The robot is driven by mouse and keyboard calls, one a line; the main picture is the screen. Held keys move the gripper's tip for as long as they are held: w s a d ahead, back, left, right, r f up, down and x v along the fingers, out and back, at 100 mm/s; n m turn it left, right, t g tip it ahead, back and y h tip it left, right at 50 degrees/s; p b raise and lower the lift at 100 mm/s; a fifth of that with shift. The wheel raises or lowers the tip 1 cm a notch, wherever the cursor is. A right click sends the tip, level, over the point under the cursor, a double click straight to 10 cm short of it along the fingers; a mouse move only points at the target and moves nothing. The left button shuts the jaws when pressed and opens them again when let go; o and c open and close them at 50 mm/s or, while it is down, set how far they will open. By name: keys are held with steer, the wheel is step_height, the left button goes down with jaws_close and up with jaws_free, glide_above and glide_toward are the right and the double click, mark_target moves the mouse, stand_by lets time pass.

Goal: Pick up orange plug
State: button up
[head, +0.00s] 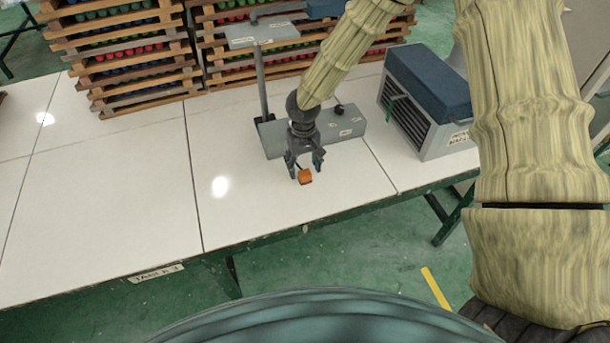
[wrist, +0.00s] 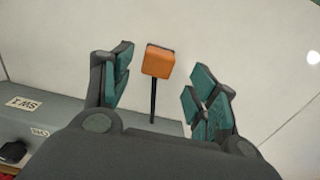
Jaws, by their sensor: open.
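The orange plug (head: 305,176) is a small orange block on the white table in the head view. In the wrist view the plug (wrist: 159,61) shows an orange block with a thin dark stem pointing toward the gripper's palm. My gripper (head: 304,171) is over the plug, fingers pointing down. In the wrist view my gripper (wrist: 165,80) is open, with one teal-padded finger on each side of the plug. Gaps show between the plug and both fingers. The stem's lower end is hidden or meets the grey box edge; I cannot tell which.
A grey labelled box with a stand (head: 345,122) is right behind my gripper. A grey vented unit with a blue top (head: 430,90) stands to the right. Stacked wooden racks (head: 130,60) are at the back left. The white table (head: 110,190) is clear to the left.

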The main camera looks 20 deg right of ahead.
mark_target(305, 172)
steer(key=shift+d+f+p, duration=0.2)
steer(key=shift+f+p, duration=0.5)
steer(key=shift+f, duration=1.35)
steer(key=c, duration=1.1)
